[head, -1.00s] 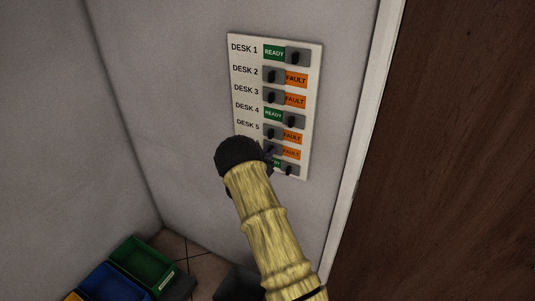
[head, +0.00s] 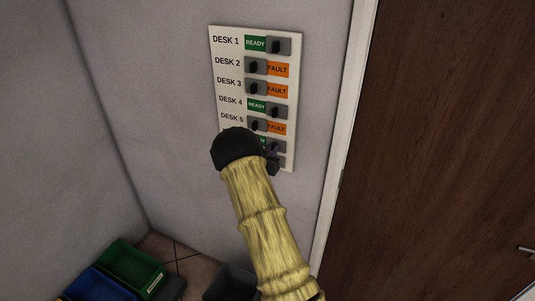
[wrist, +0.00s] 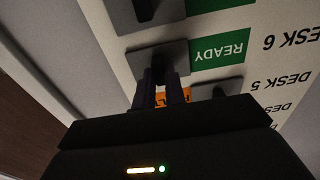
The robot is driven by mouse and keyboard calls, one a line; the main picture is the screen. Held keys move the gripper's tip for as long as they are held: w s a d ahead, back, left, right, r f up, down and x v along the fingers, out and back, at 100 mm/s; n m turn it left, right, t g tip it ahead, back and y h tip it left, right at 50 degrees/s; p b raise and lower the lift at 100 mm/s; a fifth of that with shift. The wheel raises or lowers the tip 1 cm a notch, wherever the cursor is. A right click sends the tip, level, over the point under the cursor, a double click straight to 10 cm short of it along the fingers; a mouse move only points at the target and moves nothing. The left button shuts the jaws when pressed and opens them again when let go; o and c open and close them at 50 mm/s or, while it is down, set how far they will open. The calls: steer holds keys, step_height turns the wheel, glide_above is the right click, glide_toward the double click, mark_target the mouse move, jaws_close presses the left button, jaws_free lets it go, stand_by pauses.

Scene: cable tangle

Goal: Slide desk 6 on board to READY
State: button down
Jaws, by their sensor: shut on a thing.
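The white status board (head: 297,60) hangs on the grey wall. In the wrist view, upside down, the DESK 6 label (wrist: 290,38) stands beside a green READY field (wrist: 220,48). The grey desk 6 slider (wrist: 137,62) is at the end away from the label, leaving READY uncovered. My gripper (wrist: 160,88) is shut on its dark knob, with one finger on each side. In the head view my dark wrist hides the DESK 6 label and part of that row; the slider (head: 277,146) shows at the row's right end.
Desk 5's slider (wrist: 217,88) and the slider below desk 6 (wrist: 146,12) are close to my fingers. A brown door (head: 450,130) stands right of the board. Green (head: 135,265) and blue (head: 98,283) bins sit low at the left.

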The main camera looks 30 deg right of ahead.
steer(key=shift+s+d, duration=0.1)
steer(key=shift+d, duration=0.05)
steer(key=c, duration=1.4)
jaws_free()
steer(key=shift+s, duration=0.15)
steer(key=shift+c, duration=0.2)
steer(key=b+v, duration=0.6)
steer(key=v, duration=1.1)
steer(key=shift+a, duration=0.25)
